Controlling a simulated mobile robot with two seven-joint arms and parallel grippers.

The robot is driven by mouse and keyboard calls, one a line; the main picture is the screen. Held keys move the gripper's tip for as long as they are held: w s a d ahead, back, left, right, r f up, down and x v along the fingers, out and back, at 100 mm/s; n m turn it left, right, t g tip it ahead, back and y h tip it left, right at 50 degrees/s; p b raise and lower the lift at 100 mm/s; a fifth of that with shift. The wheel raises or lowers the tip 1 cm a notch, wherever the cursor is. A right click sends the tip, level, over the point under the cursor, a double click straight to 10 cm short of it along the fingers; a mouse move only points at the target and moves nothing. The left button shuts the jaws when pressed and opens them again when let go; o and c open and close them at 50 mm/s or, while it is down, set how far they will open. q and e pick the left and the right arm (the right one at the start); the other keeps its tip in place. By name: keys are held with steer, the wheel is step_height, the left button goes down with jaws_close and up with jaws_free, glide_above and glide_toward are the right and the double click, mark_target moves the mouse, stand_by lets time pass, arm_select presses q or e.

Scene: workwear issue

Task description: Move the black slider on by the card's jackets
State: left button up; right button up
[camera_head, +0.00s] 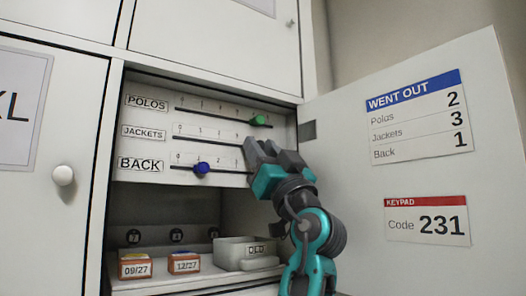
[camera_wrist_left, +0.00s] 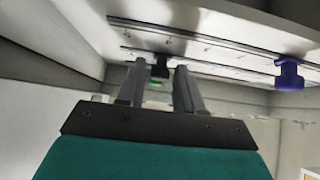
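The jackets rail (camera_head: 205,139) is the middle of three rails on the panel. The black slider (camera_wrist_left: 160,68) shows in the left wrist view between the fingertips; in the head view my gripper hides it. My left gripper (camera_head: 259,151) is at the right end of the jackets rail. Its fingers (camera_wrist_left: 160,86) stand apart on either side of the slider, with a small gap visible. The card (camera_head: 418,115), headed "WENT OUT", reads Polos 2, Jackets 3, Back 1. My right gripper is out of view.
A green slider (camera_head: 258,120) sits near the right of the polos rail. A blue slider (camera_head: 201,167) sits on the back rail. The open door (camera_head: 345,190) stands at right. Below are two small boxes (camera_head: 135,266) and a grey tray (camera_head: 231,251).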

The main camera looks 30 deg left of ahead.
arm_select(q)
steer(key=shift+o, duration=0.8)
steer(key=b+v, duration=0.1)
steer(key=v, duration=1.2)
steer(key=shift+b, duration=0.4)
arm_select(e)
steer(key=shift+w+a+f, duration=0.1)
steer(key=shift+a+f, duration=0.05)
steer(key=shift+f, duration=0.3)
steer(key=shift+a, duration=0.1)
